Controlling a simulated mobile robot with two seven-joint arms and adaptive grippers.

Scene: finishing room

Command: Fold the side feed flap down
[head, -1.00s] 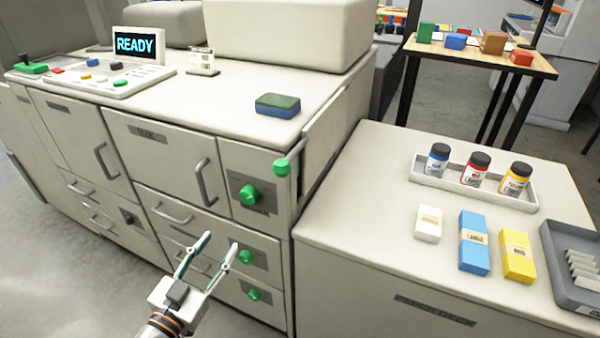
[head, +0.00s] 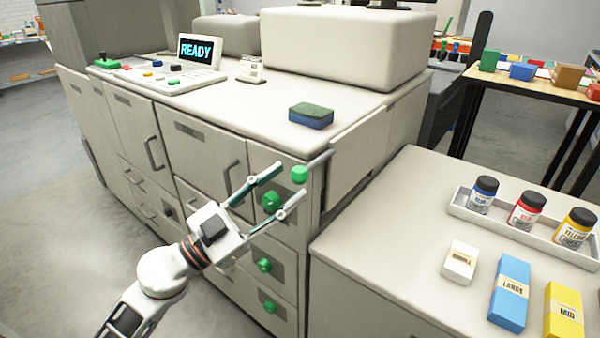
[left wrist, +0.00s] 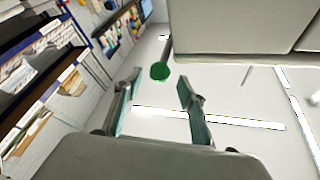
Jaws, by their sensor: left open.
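The side feed flap (head: 357,155) is a pale panel standing upright along the machine's right side, above the lower counter. A green ball knob (head: 300,174) on a short bar sticks out from its front upper corner. My left gripper (head: 290,181) is open and empty, pointing at the knob from the front. In the left wrist view the knob (left wrist: 160,71) on its dark rod shows in line with the gap between the fingertips (left wrist: 159,80), apparently just beyond them. I cannot tell whether either finger touches it. My right gripper is out of view.
Green dial knobs (head: 264,265) line the machine's front below my gripper. A green and blue block (head: 311,115) lies on the machine's top. The lower counter (head: 400,240) at right carries a tray of bottles (head: 460,213) and boxes (head: 508,290); its part beside the flap is clear.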

